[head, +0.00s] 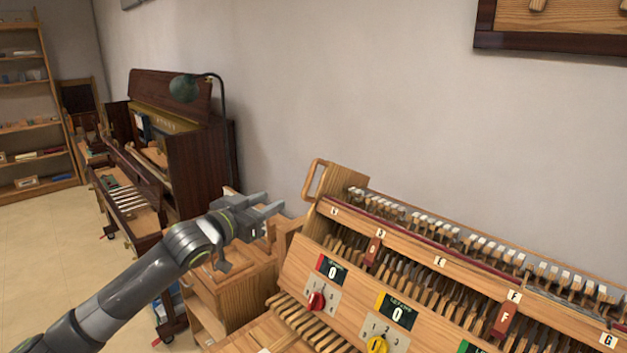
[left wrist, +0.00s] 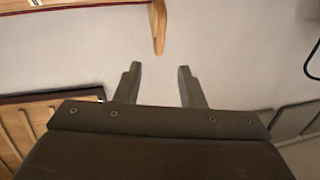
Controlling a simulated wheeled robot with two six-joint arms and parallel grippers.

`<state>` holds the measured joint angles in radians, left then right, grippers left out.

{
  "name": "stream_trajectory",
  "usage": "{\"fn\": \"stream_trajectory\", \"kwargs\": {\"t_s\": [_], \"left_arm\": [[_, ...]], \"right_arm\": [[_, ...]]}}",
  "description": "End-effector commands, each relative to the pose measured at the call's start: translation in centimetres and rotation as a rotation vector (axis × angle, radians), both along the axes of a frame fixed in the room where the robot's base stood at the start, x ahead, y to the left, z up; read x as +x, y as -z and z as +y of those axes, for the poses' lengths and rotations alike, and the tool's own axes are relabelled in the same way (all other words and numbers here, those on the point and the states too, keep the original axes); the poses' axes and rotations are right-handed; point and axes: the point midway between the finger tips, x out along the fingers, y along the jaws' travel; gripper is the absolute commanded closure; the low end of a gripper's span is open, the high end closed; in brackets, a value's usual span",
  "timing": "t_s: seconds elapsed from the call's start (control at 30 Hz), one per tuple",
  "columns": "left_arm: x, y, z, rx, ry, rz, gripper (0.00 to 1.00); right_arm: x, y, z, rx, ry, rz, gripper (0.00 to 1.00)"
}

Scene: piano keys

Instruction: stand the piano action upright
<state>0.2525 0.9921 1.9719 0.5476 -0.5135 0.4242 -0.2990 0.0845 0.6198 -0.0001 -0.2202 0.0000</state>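The piano action (head: 440,262) is a long wooden frame with rows of hammers, letter tags and a dark red rail. It fills the lower right of the head view and appears tilted; its right end is cut off. A wooden loop handle (head: 314,180) stands at its upper left end. My left gripper (head: 272,208) is left of the handle, apart from it, with nothing between its fingers. In the left wrist view its two fingers (left wrist: 160,70) are spread apart. My right gripper is not in view.
Dials and number displays (head: 332,268) sit on the front panel. A wooden cabinet (head: 235,290) stands below my left gripper. A dark upright piano (head: 185,150) and shelves (head: 30,110) are farther left. A pale wall (head: 370,90) is behind.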

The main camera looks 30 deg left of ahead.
Motion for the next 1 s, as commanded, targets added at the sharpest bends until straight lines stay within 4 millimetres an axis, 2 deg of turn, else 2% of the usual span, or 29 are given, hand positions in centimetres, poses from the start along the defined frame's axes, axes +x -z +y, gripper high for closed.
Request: {"fn": "stream_trajectory", "kwargs": {"t_s": [0.27,0.6,1.0], "left_arm": [[2.5,-0.3,-0.4,-0.008,-0.002,-0.003,0.64],[8.1,-0.3,-1.4,-0.006,-0.001,0.000,0.64],[14.0,-0.2,-2.4,-0.004,0.000,0.001,0.64]], "right_arm": [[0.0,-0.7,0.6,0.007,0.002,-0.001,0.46],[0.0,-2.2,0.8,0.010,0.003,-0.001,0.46],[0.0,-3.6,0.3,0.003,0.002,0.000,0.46]]}}
